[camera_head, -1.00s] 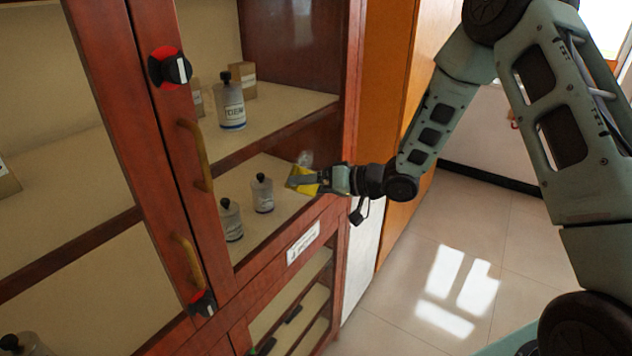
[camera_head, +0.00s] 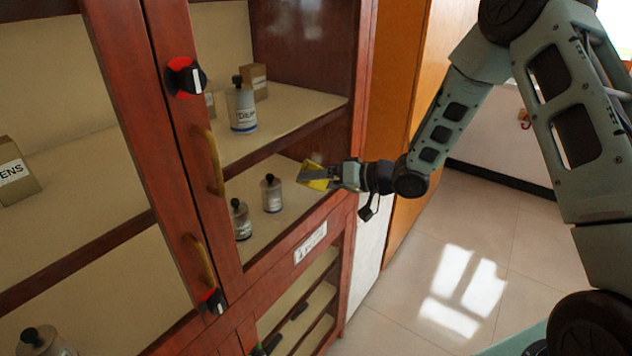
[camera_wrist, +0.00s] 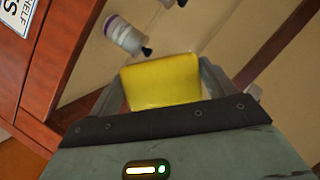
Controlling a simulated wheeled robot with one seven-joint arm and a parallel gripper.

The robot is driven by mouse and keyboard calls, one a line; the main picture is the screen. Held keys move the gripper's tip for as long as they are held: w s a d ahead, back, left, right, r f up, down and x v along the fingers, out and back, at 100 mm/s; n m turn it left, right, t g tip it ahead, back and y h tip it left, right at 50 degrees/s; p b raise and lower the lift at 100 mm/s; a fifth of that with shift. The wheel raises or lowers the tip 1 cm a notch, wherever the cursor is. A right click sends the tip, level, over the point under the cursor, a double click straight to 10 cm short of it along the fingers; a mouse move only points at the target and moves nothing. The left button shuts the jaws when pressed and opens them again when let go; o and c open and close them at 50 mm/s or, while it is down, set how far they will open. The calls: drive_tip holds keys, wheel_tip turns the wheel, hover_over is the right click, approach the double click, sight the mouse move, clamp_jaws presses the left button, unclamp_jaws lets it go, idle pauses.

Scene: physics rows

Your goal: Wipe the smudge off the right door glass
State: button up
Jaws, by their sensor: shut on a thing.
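My gripper (camera_head: 322,176) is shut on a yellow sponge (camera_head: 318,185), at the right part of the right door glass (camera_head: 290,152) of the red-brown cabinet. The sponge also shows between the fingers in the wrist view (camera_wrist: 162,82). It is at or very near the pane; I cannot tell if it touches. I can make out no smudge on the visible glass; the sponge and fingers hide a small part of it. The right door's brass handle (camera_head: 216,162) is to the left of my gripper.
Behind the glass stand a large labelled bottle (camera_head: 242,106) on the upper shelf and small grey bottles (camera_head: 271,194) on the lower one. A red-and-black knob (camera_head: 186,77) sticks out beside the door edge. The tiled floor (camera_head: 420,270) at right is clear.

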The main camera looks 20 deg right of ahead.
drive_tip(key=w+d+p, duration=0.2)
drive_tip(key=w+d, duration=0.1)
drive_tip(key=d, duration=0.2)
drive_tip(key=shift+w, duration=0.3)
drive_tip(key=shift+s+a+b, duration=0.15)
drive_tip(key=shift+s+a, duration=0.7)
drive_tip(key=shift+a, duration=0.3)
drive_tip(key=shift+s+a+b, duration=0.1)
drive_tip(key=shift+s+a, duration=0.7)
drive_tip(key=shift+a, duration=0.4)
drive_tip(key=shift+s+a+b, duration=0.15)
drive_tip(key=shift+s+a, duration=0.7)
drive_tip(key=shift+a, duration=0.3)
drive_tip(key=s+d, duration=0.3)
drive_tip(key=s, duration=0.2)
drive_tip(key=shift+d, duration=0.25)
drive_tip(key=shift+s+d+p, duration=0.35)
drive_tip(key=shift+s+d, duration=0.55)
drive_tip(key=shift+s, duration=0.25)
